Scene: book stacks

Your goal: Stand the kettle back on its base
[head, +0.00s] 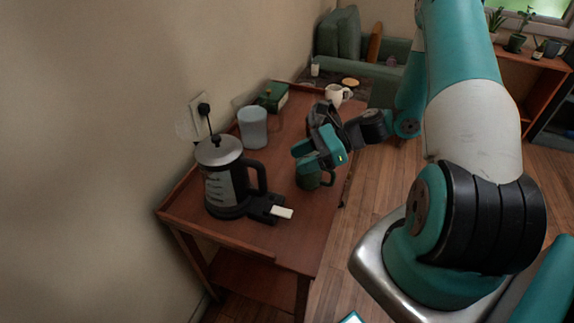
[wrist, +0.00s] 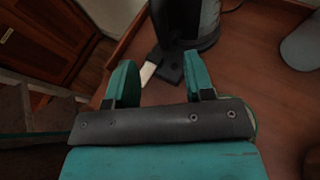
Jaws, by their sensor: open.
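The kettle (head: 220,184), with a silver lid, see-through body and black handle, stands upright at the near left of the wooden table. A flat black block (head: 264,207) with a white tab (head: 283,212) adjoins its foot; I cannot tell whether the kettle sits fully on its base. In the wrist view the kettle's lower part (wrist: 207,22) shows at the top, with the black block (wrist: 171,66) beyond my fingers. My gripper (head: 302,156) is open and empty, right of the kettle and apart from it. Both fingers (wrist: 158,78) show in the wrist view.
A pale cup (head: 253,128), green box (head: 272,97) and white jug (head: 337,95) stand farther back. A plugged wall socket (head: 202,113) is behind the kettle. The table's front corner is bare.

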